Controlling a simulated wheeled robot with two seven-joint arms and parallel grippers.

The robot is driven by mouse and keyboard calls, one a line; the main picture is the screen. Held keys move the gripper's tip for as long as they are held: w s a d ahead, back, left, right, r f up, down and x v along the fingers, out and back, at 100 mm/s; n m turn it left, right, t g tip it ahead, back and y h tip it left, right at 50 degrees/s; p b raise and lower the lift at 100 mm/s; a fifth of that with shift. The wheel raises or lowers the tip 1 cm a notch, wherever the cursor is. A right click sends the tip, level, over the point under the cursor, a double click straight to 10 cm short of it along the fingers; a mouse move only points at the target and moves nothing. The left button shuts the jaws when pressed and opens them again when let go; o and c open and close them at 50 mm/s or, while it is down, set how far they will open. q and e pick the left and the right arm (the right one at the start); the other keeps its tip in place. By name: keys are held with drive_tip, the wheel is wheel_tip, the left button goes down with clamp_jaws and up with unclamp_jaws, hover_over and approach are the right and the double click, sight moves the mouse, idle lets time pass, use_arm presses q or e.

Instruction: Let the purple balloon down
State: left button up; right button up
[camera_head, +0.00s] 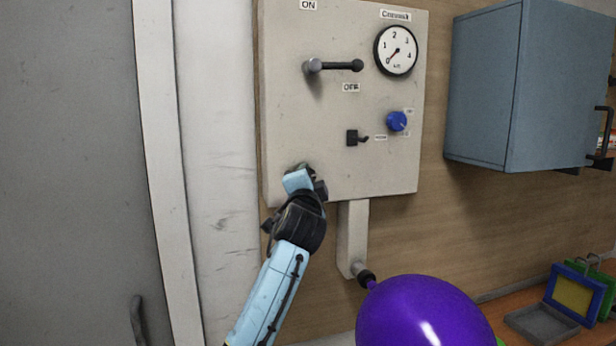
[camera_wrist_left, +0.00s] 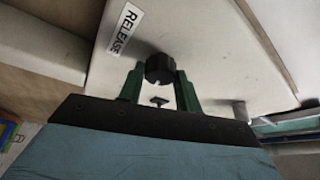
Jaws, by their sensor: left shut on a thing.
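The purple balloon (camera_head: 425,312) is round and inflated, fixed by its neck to the nozzle (camera_head: 363,273) under the grey panel (camera_head: 400,175). My left gripper (camera_wrist_left: 160,84) is at the panel's lower left corner in the head view, where my own wrist hides its fingers. In the left wrist view its two green fingers are shut on a black knob (camera_wrist_left: 160,67) beside the RELEASE label (camera_wrist_left: 126,27). My right gripper is in neither view.
The panel also carries a black lever (camera_head: 335,66) lying level, a round gauge (camera_head: 396,51) with its needle near 0, a blue knob (camera_head: 397,121) and a small black switch (camera_head: 355,138). A blue wall cabinet (camera_head: 525,85) and small frames (camera_head: 572,292) are at right.

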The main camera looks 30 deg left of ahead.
use_arm(q)
drive_tip(key=shift+m+h, duration=0.5)
drive_tip(key=shift+m, duration=0.9)
drive_tip(key=shift+r+g, duration=0.1)
drive_tip(key=shift+g, duration=0.2)
drive_tip(key=o, duration=1)
drive_tip(key=shift+c, duration=0.2)
drive_tip(key=shift+s, duration=0.1)
drive_tip(key=b+v, duration=0.3)
drive_tip(key=v, duration=1)
drive_tip(key=shift+s, duration=0.15)
